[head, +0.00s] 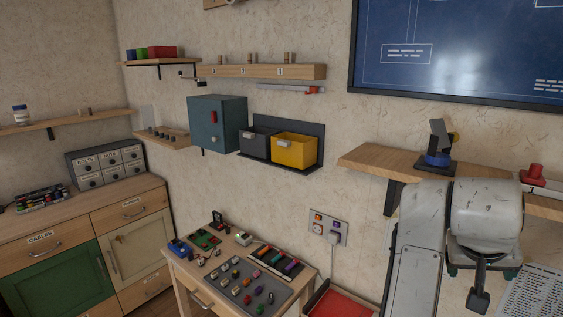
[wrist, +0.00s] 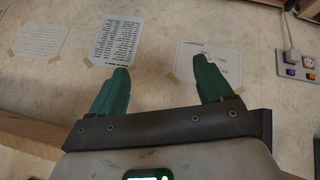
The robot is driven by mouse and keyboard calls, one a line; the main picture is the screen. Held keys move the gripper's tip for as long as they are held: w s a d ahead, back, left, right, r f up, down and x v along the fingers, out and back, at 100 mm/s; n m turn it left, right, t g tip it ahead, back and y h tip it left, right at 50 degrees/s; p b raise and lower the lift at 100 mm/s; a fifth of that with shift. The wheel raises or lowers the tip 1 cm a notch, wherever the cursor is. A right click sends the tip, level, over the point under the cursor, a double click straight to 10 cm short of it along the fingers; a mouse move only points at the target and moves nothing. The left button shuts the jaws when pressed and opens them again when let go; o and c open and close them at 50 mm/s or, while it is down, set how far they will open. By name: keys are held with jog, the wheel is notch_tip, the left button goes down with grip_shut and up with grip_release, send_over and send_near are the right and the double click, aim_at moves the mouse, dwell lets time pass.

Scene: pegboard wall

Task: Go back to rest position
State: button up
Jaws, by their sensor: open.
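My gripper (wrist: 164,76) shows in the wrist view with its two teal fingers spread wide apart and nothing between them. The fingers point toward the pale wall, where sheets of paper are taped up. In the head view my pale grey arm fills the lower right, in front of the wall and below a wooden shelf (head: 378,160). Small teal parts show at its edges there, but the fingertips are mostly hidden behind the arm.
A small table (head: 196,293) with parts stands at bottom centre, beside a red-topped surface (head: 340,304). A yellow bin (head: 294,149), dark bin (head: 256,146) and blue cabinet (head: 214,124) hang on the wall. A wall outlet (head: 328,227) sits left of my arm. A wooden cabinet (head: 85,235) stands left.

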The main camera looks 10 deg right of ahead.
jog(key=s+a+f+n+y, duration=0.1)
jog(key=s+f, duration=0.3)
jog(key=f, duration=0.4)
jog(key=s+a+f+n+b, duration=0.15)
jog(key=s+f, duration=0.25)
jog(key=f, duration=0.4)
jog(key=s+f+n+y, duration=0.1)
jog(key=s+f, duration=0.3)
jog(key=f, duration=0.3)
jog(key=s+a+f+n+g+y, duration=0.1)
jog(key=s+a+f+y, duration=0.1)
jog(key=s+a+f, duration=0.3)
jog(key=s+a+f+n+g+y, duration=0.1)
jog(key=s+a+f+y, duration=0.1)
jog(key=s+a+f, duration=0.2)
jog(key=s+f, duration=0.3)
jog(key=s, duration=0.4)
jog(key=shift+s+a+g+b, duration=0.35)
jog(key=shift+g, duration=0.05)
